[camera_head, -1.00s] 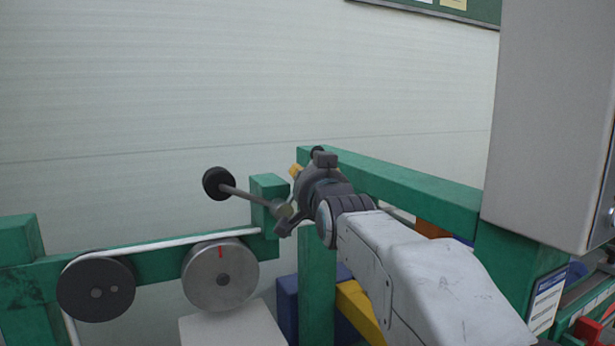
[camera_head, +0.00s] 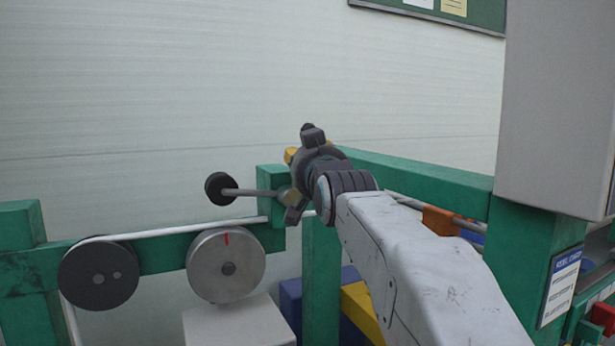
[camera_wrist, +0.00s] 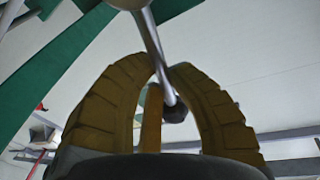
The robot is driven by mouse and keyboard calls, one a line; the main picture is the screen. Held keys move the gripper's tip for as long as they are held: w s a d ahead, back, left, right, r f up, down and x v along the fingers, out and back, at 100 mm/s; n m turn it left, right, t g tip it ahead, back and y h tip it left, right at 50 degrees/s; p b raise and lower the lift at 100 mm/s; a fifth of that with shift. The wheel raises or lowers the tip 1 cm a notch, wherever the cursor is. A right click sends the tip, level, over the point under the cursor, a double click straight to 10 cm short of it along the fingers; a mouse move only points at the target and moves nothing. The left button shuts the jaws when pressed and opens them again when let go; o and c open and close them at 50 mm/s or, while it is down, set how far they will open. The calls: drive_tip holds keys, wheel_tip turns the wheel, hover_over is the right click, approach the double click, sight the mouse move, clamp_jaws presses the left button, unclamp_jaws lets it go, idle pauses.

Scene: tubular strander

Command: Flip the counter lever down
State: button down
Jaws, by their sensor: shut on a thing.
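The counter lever (camera_head: 250,192) is a thin grey rod with a black round piece (camera_head: 220,188) at its left end, in the head view left of my gripper. It lies nearly level, its left end slightly higher. My gripper (camera_head: 291,194) is at the rod's right end, shut on it. In the wrist view, the brown ribbed fingers of my gripper (camera_wrist: 162,72) close around the rod (camera_wrist: 153,45); a pale rounded end shows at the top edge and a dark round piece beyond, between the fingers. The exact finger contact is partly hidden.
A green frame (camera_head: 160,255) carries a dark wheel (camera_head: 98,276) and a grey wheel (camera_head: 226,266) with a red mark, below the lever. A grey cabinet (camera_head: 555,100) stands at the right. Blue and yellow blocks (camera_head: 358,305) sit low behind my arm.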

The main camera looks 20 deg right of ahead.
drive_tip(key=shift+a+n+t+b, duration=0.2)
drive_tip(key=shift+a+n+b, duration=0.4)
drive_tip(key=shift+n, duration=0.35)
drive_tip(key=shift+a+n+t+b, duration=0.2)
drive_tip(key=shift+a+n+b, duration=0.4)
drive_tip(key=shift+n, duration=0.35)
drive_tip(key=c, duration=1.1)
unclamp_jaws()
drive_tip(key=shift+r, duration=0.15)
drive_tip(key=v, duration=1.2)
drive_tip(key=shift+d, duration=0.15)
